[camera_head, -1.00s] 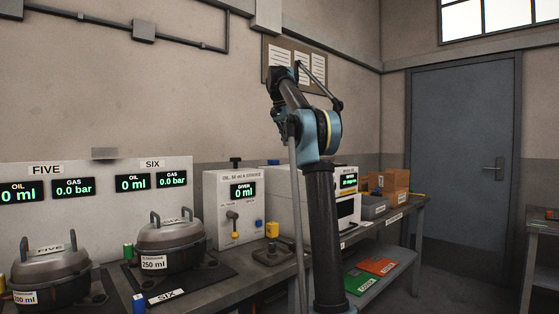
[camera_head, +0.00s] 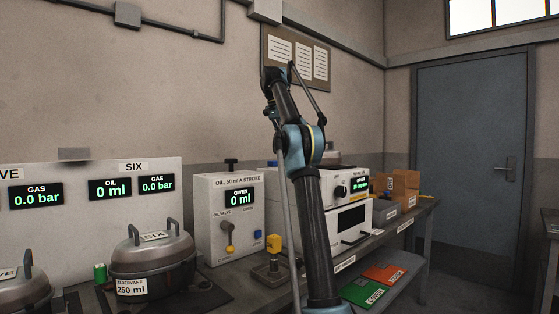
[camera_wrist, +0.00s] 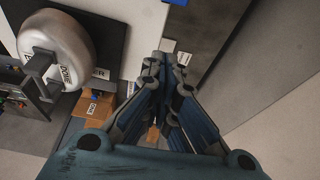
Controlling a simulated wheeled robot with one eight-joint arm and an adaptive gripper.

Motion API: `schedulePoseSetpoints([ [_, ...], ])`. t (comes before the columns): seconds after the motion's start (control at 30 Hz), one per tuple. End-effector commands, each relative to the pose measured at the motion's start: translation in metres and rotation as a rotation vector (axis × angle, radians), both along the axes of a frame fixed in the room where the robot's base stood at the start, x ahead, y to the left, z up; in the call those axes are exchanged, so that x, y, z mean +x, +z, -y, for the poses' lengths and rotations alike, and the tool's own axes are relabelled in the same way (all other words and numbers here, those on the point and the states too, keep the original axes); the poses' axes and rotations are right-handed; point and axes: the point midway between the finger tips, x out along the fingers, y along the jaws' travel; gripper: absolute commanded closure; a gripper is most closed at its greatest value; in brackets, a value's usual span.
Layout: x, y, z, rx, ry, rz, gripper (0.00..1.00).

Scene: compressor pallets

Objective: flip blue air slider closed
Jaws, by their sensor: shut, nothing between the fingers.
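I cannot pick out a blue air slider for certain. A small blue part (camera_head: 258,234) shows on the front of the white oil box, right of its orange-knobbed lever (camera_head: 229,228). My gripper (camera_wrist: 168,52) shows in the wrist view with its fingers drawn together and nothing between them. It is apart from the things around it. In the head view my arm rises in front of the bench, and I cannot make out the gripper there.
The lidded vessel SIX (camera_head: 153,258) stands on the bench at left, with a green cylinder (camera_head: 100,272) beside it. A yellow-topped part (camera_head: 273,243) stands before the oil box. The wrist view shows a round metal vessel (camera_wrist: 62,48) and a cardboard box (camera_wrist: 92,108).

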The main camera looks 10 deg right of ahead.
Motion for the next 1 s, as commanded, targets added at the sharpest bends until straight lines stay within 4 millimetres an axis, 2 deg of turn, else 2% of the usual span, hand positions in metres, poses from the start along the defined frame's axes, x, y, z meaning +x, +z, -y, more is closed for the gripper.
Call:
schedulePoseSetpoints([
  [0.27,0.000,-0.001,-0.005,0.000,0.006,0.000,1.00],
  [0.47,0.003,-0.011,-0.003,0.000,0.006,0.000,1.00],
  [1.0,0.016,-0.078,0.015,0.000,0.006,0.000,1.00],
])
